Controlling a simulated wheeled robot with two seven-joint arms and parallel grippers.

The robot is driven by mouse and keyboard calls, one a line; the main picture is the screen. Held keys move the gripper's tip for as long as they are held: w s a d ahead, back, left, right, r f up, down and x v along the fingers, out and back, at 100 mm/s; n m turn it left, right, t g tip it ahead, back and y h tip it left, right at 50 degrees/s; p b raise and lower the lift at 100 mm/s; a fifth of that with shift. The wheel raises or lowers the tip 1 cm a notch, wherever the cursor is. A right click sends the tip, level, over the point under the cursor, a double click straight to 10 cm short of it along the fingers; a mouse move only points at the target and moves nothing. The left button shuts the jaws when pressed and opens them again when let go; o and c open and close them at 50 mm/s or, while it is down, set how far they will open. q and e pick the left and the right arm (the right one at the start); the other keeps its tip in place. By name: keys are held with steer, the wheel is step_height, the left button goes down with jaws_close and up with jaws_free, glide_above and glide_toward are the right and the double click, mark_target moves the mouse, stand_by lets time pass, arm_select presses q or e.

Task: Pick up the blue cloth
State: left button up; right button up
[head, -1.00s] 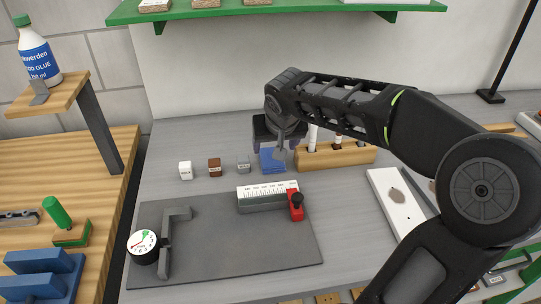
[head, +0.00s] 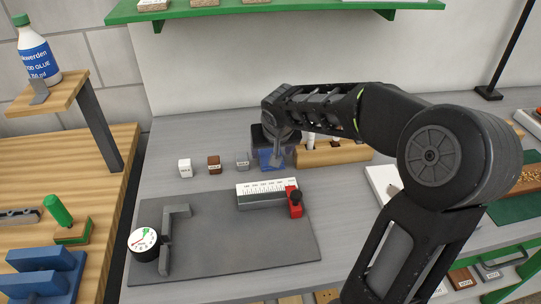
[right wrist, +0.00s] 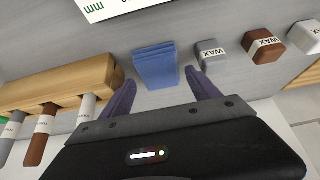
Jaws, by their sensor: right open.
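The blue cloth (head: 266,160) lies folded on the grey bench, behind the steel ruler block; in the head view my gripper partly covers it. In the right wrist view the cloth (right wrist: 155,66) shows as a small folded blue stack, just beyond the fingertips and roughly between their lines. My right gripper (head: 274,154) points down close over the cloth. In the right wrist view its dark fingers (right wrist: 160,82) are spread, with nothing between them. I cannot tell how high the fingertips are above the bench. My left gripper is not in view.
A wooden holder with several tools (head: 336,152) stands close right of the cloth. Small wax blocks (head: 242,161) stand in a row to its left. In front are the ruler block (head: 262,195) with its red clamp (head: 294,203) and a dark mat (head: 235,245). A green shelf (head: 250,8) hangs above.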

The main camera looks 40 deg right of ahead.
steer(key=x, duration=0.2)
steer(key=shift+w+d+f, duration=0.1)
steer(key=shift+w+f, duration=0.05)
steer(key=shift+f, duration=0.1)
steer(key=shift+c, duration=0.3)
steer(key=c, duration=1.1)
